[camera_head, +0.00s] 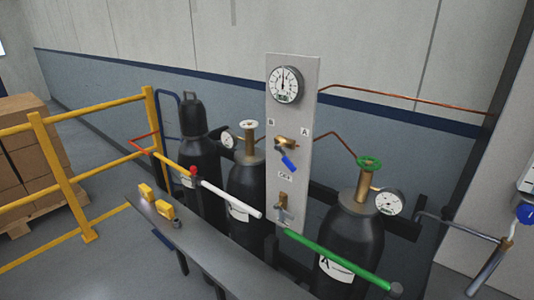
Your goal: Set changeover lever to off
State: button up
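The tall grey panel (308,80) stands in the middle. It carries a brass changeover valve (286,142) with a blue lever (289,161), which slants down and to the right from the valve. The label B (270,122) is to the upper left and the label A (305,132) to the upper right. An OFF label (285,175) sits just below the lever. Whether the lever is exactly at OFF cannot be told. My gripper is not in view.
Black cylinders (345,245) stand behind a grey bench (205,255). A white bar (232,200) and green bar (335,258) extend in front of them. A round gauge (286,85) and a lower brass valve (283,206) are on the panel. Yellow rails (65,170) stand left.

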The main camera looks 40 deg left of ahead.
aim_at(285, 160)
jog(key=u, duration=1.15)
